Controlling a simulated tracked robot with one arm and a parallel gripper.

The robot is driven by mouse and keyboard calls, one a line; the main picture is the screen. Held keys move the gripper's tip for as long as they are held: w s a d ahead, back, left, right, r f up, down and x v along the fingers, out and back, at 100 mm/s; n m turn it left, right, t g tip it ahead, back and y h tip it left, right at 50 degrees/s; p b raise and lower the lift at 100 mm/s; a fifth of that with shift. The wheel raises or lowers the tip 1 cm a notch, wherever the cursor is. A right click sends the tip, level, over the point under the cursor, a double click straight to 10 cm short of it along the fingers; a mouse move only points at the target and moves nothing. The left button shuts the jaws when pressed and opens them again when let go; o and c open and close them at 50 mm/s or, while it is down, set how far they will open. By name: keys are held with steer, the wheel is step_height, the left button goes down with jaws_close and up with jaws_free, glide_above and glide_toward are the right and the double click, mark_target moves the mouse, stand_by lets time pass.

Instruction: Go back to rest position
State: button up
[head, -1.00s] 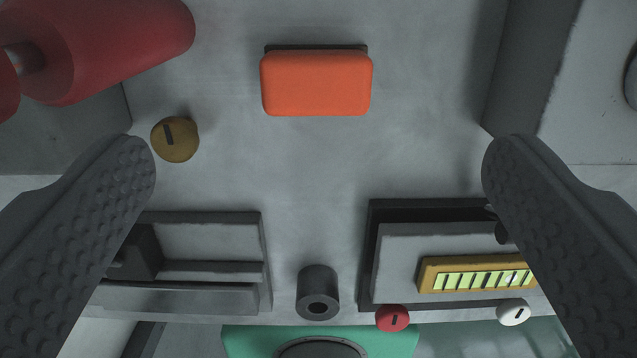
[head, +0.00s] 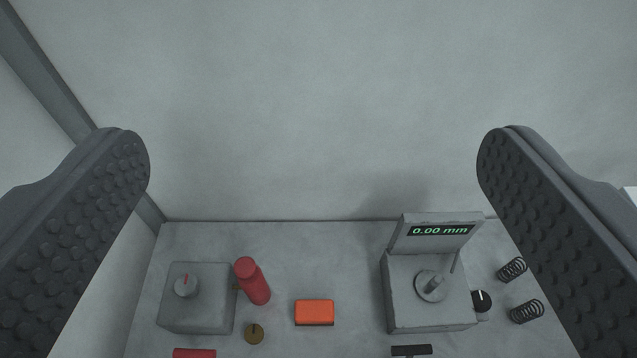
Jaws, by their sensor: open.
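My gripper (head: 313,160) is open and empty, with one dark studded finger at each side of the head view. It is up and away from the bench (head: 350,245), and bare wall shows between the fingers. No object touches the fingers.
Two springs (head: 512,270) lie at right. The wall (head: 300,100) fills the upper view.

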steer(key=shift+s+r, duration=0.2)
steer(key=shift+r, duration=0.05)
